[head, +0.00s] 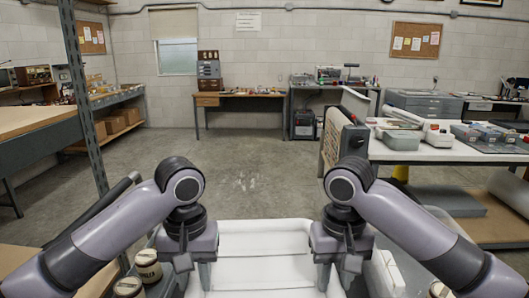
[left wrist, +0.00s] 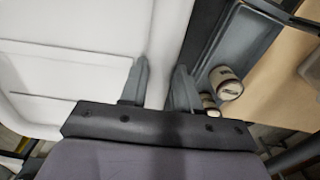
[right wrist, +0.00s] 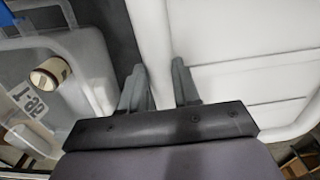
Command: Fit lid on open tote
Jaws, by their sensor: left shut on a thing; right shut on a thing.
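A large white ridged panel, which looks like the lid (head: 265,252), lies between my two grippers at the bottom of the head view. It also shows in the left wrist view (left wrist: 75,75) and the right wrist view (right wrist: 245,60). My left gripper (head: 204,275) is shut on its left rim, and the rim passes between the fingers. My right gripper (head: 325,275) is shut on its right rim. A grey tote (head: 401,136) stands on the white-topped table at the right; I cannot tell whether it is open. What lies under the lid is hidden.
The white-topped table (head: 440,153) also bears grey bins (head: 466,131). Jars (head: 148,267) stand in a grey tray left of the lid. A metal shelf post (head: 82,90) rises at the left. The concrete floor (head: 250,175) ahead is clear.

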